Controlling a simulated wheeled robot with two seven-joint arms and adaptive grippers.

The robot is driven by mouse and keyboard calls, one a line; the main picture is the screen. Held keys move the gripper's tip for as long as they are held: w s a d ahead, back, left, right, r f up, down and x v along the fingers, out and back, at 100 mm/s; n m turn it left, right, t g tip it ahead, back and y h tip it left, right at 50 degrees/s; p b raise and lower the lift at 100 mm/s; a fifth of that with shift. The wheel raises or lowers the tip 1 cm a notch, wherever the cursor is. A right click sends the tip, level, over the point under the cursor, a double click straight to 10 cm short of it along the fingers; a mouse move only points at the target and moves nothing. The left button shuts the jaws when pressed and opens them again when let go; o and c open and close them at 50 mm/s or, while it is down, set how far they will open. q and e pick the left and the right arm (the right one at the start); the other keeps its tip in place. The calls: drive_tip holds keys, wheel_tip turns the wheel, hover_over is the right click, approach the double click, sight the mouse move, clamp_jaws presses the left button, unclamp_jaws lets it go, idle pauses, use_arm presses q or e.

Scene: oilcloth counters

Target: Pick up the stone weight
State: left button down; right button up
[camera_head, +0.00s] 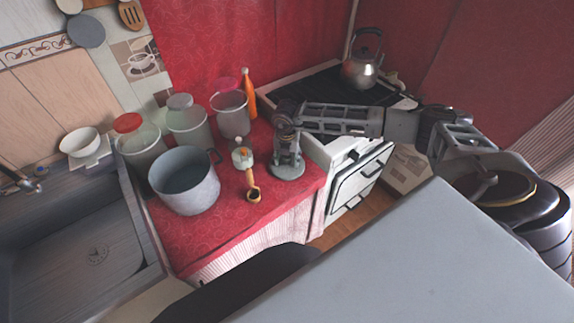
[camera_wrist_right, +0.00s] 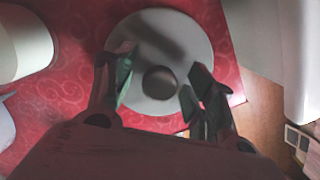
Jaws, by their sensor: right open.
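The stone weight (camera_wrist_right: 150,103) appears to be the pale grey round disc with a darker round knob at its middle. In the head view the stone weight (camera_head: 289,173) lies on the red counter cloth near the counter's right edge. My right gripper (camera_head: 288,158) points down above it and hides part of it. In the right wrist view my right gripper (camera_wrist_right: 158,80) is open, with its fingers apart over the disc and the knob between them, a little nearer the wrist. Contact with the knob cannot be told. My left gripper is not in view.
A grey pot (camera_head: 186,190), a small grinder-like item (camera_head: 242,157) and a wooden-handled scoop (camera_head: 254,193) stand left of the weight. Several canisters and an orange bottle (camera_head: 249,92) are behind. The stove (camera_head: 350,165) adjoins on the right, with a kettle (camera_head: 361,72).

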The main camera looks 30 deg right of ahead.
drive_tip(key=shift+c, duration=1.4)
clamp_jaws()
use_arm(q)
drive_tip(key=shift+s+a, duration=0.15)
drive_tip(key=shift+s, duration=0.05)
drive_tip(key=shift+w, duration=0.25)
use_arm(e)
drive_tip(key=shift+w+r, duration=0.1)
drive_tip(key=shift+r, duration=0.05)
wheel_tip(320, 180, up, 8)
drive_tip(key=shift+r+b, duration=0.1)
drive_tip(key=shift+b, duration=0.3)
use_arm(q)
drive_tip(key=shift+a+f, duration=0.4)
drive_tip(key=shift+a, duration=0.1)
use_arm(e)
drive_tip(key=shift+r, duration=0.85)
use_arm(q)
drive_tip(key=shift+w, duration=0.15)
use_arm(e)
drive_tip(key=shift+a, duration=0.1)
